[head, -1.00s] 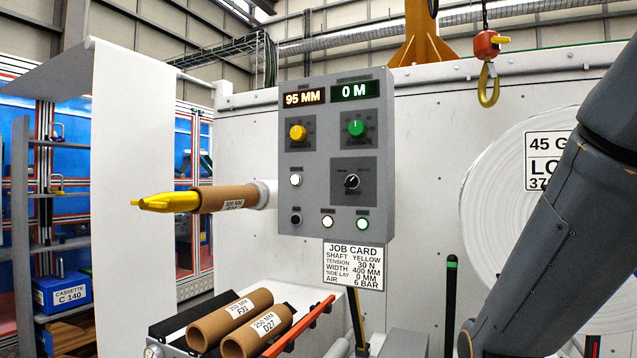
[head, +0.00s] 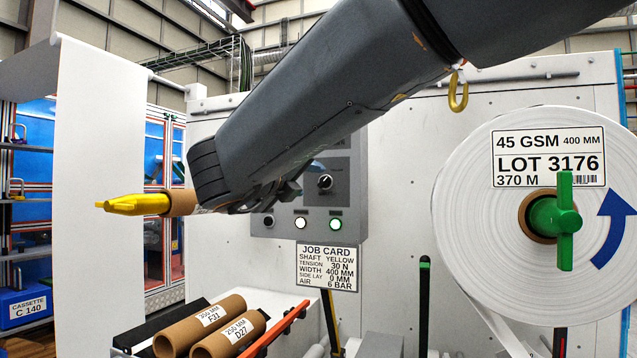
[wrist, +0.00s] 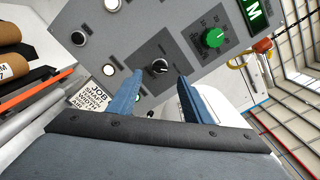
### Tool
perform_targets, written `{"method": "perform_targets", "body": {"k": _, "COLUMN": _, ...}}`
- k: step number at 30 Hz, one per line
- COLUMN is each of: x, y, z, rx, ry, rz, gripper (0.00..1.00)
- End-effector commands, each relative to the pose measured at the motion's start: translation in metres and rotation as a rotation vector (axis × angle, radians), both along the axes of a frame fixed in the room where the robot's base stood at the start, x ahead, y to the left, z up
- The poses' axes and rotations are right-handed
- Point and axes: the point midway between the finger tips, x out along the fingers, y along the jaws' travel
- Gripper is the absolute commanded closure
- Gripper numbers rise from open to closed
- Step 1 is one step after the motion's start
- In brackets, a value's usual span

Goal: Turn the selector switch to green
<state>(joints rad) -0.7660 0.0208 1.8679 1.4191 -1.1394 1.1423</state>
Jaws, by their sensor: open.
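The selector switch (head: 325,182) is a black knob with a white pointer on a dark square plate of the grey control panel (head: 352,215). It also shows in the wrist view (wrist: 160,66), between and beyond my fingertips; any colour marks around it are too small to read. My gripper (head: 288,190) is in front of the panel, left of the switch in the head view. In the wrist view my gripper (wrist: 160,77) has its two blue fingers apart, with nothing between them, and I see no contact with the knob. My arm hides the panel's upper part in the head view.
A green knob (wrist: 213,38) sits beside the switch plate. Several round buttons, one lit green (head: 336,224), line the panel's bottom above the job card (head: 327,267). A yellow-tipped shaft (head: 135,204) sticks out at left. A large paper roll (head: 480,250) stands at right.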

Motion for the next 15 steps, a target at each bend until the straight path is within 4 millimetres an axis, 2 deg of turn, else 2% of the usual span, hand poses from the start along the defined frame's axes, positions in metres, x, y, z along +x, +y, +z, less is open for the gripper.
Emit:
{"method": "perform_targets", "body": {"k": 9, "x": 0.045, "y": -0.018, "z": 0.001, "rx": -0.004, "ry": 0.001, "rz": -0.003, "gripper": 0.55}}
{"method": "perform_targets", "body": {"k": 15, "x": 0.064, "y": -0.024, "z": 0.0, "rx": -0.005, "ry": 0.002, "rz": 0.0, "gripper": 0.55}}
